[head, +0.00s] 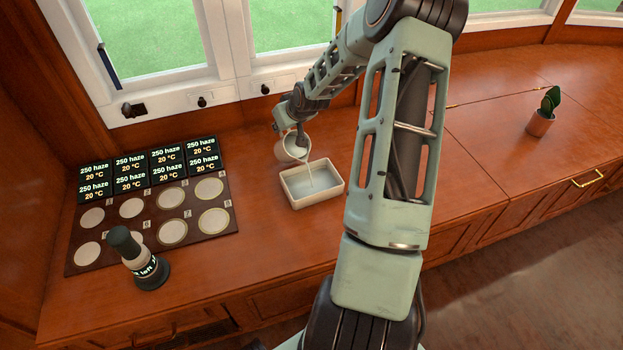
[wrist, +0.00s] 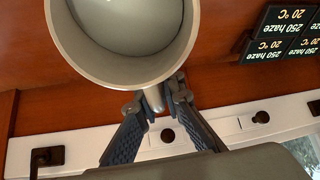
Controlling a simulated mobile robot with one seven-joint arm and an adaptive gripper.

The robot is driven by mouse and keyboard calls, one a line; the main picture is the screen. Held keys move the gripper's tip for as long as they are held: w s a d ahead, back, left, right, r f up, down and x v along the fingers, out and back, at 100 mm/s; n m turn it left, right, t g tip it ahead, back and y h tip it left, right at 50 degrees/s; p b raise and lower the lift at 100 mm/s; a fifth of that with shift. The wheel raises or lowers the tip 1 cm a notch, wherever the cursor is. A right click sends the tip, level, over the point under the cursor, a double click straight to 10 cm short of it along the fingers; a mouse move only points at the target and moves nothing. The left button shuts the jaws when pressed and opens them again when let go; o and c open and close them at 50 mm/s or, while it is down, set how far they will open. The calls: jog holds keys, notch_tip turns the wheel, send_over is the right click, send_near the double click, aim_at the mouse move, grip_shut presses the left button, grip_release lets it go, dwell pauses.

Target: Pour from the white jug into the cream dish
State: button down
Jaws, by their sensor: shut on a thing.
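The white jug (head: 283,151) is tilted over the cream dish (head: 318,201), its mouth facing the dish. A thin pale stream runs from the jug's lip down into the dish, where pale liquid covers the floor. My gripper (head: 301,137) is shut on the jug's handle, at its back side. In the wrist view the jug (wrist: 70,45) fills the top, with pale liquid inside. There my gripper (wrist: 153,101) has its two blue-grey fingers on either side of the handle. The dish is out of sight in the wrist view.
A dark board (head: 160,207) with several pale discs lies left of the dish, with black display panels (head: 150,168) behind. A potted plant (head: 541,122) stands far right. The counter in front of the dish is clear.

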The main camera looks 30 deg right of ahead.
jog(key=shift+s+r+t+b, duration=0.15)
jog(key=shift+s+t+b, duration=0.1)
jog(key=shift+t+b, duration=0.2)
jog(key=shift+s+r+t+b, duration=0.25)
jog(key=shift+r+t, duration=0.2)
jog(key=shift+r, duration=0.15)
jog(key=shift+s+r+t+b, duration=0.2)
jog(key=shift+r+t, duration=0.2)
jog(key=shift+r, duration=0.15)
dwell(0.7)
jog(key=shift+s+t+b, duration=0.4)
jog(key=shift+t+b, duration=0.3)
jog(key=shift+b, duration=0.3)
dwell(0.6)
jog(key=shift+s+r+t+b, duration=0.15)
jog(key=shift+s+t+b, duration=0.15)
jog(key=shift+b, duration=0.1)
dwell(0.6)
jog(key=shift+w, duration=0.1)
